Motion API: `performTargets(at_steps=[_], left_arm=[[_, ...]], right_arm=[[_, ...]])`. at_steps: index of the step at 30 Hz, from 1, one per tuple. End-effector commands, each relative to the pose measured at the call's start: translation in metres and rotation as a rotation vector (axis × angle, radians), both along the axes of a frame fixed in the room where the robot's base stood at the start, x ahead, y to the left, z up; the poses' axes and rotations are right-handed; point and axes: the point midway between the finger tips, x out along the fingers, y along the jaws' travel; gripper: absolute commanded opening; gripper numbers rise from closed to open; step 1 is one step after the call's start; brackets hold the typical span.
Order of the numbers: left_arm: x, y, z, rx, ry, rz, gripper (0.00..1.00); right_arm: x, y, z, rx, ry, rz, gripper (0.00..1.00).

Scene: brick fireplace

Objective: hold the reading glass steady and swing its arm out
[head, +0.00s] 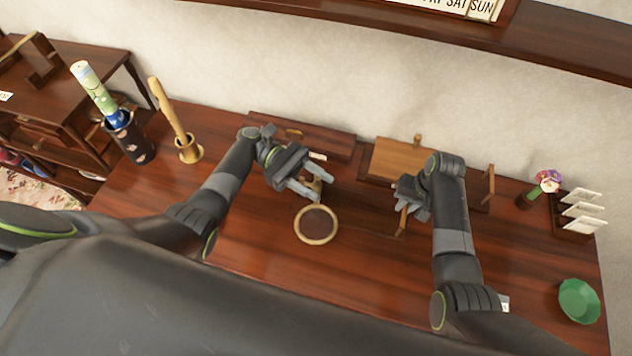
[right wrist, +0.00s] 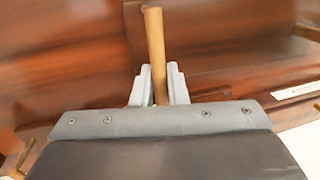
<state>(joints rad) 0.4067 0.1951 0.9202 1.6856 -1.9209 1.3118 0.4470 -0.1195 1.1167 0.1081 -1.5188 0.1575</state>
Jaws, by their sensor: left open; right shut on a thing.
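The reading glass (head: 316,224) has a round, tan-rimmed lens over the table, with a small brass-coloured piece behind its rim. My left gripper (head: 322,187) is open at that piece, its fingers just behind the lens; I cannot tell whether they touch it. My right gripper (head: 412,211) is shut on a slim wooden rod (head: 402,223), right of the lens. In the right wrist view the rod (right wrist: 154,45) stands between the two fingers. What the rod joins is hidden by my gripper.
The wooden table (head: 260,245) is clear in front of the lens. Behind are a long dark box (head: 325,140) and a lighter wooden box (head: 395,158). A pestle and mortar (head: 189,150) and a dark holder (head: 130,142) stand left; a green bowl (head: 579,301) and card rack (head: 572,222) right.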

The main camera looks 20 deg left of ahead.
Motion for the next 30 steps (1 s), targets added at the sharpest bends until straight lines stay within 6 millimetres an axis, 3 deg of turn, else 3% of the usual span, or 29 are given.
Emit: performTargets(at_steps=[13, 30], left_arm=[[0.02, 0.057, 0.0, 0.005, 0.002, 0.005, 0.41], [0.021, 0.067, -0.001, 0.006, -0.002, 0.015, 0.41]], right_arm=[[0.0, 0.0, 0.0, 0.0, 0.0, 0.0, 0.0], [0.0, 0.0, 0.0, 0.0, 0.001, 0.0, 0.0]])
